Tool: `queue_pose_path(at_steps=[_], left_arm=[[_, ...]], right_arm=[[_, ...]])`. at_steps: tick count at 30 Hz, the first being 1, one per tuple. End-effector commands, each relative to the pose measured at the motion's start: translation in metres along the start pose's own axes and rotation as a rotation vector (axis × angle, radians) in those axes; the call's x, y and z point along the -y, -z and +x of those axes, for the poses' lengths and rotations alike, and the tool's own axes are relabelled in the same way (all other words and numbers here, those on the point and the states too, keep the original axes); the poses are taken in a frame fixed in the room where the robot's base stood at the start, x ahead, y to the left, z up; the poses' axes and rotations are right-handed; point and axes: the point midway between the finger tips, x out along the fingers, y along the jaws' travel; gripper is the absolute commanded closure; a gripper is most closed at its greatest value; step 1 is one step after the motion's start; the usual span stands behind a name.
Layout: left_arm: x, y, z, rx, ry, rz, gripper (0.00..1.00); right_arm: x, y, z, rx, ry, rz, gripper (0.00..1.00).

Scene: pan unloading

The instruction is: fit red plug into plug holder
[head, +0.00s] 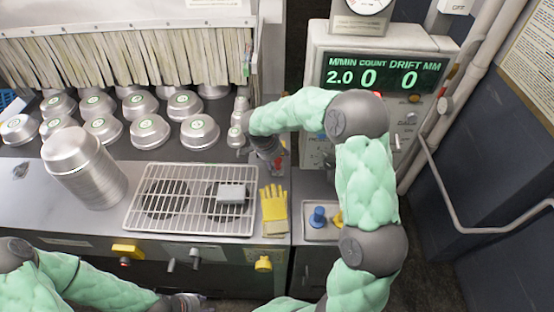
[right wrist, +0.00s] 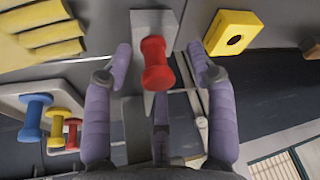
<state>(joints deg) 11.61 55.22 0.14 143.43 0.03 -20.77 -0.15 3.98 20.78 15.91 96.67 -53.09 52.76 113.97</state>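In the right wrist view a red plug (right wrist: 156,65) sits between my right gripper's fingers (right wrist: 160,55), with a gap on each side. A grey block (right wrist: 153,22) is right behind it; I cannot tell whether the plug is seated in it. In the head view my right gripper (head: 268,158) is low over the counter, left of the display machine, beside a small patch of red. My left gripper (head: 187,301) shows only partly at the bottom edge. A holder tray (head: 309,236) carries a blue plug (head: 318,216) and a yellow plug (head: 337,217), partly behind my arm.
A yellow glove (head: 274,208) lies between the wire rack (head: 190,200) and the holder tray. Stacked pans (head: 88,170) and several metal cups stand at the left. The display machine (head: 385,60) stands behind my right arm. The right wrist view shows a yellow block with a hole (right wrist: 232,36).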

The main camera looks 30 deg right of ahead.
Motion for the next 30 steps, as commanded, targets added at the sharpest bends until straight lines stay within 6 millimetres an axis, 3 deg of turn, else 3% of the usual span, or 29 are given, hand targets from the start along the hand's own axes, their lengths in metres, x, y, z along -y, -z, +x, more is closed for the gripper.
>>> queue_pose_path(at_steps=[8,21,30], left_arm=[[0.000,0.000,0.000,0.000,0.000,0.000,0.60],[0.000,0.000,0.000,0.000,0.000,0.000,0.60],[0.000,0.000,0.000,0.000,0.000,0.000,0.60]], right_arm=[[0.001,0.000,-0.009,-0.001,0.003,0.000,0.43],[0.001,0.000,-0.089,-0.001,0.004,0.000,0.43],[0.000,0.000,-0.118,0.000,0.001,0.000,0.43]])
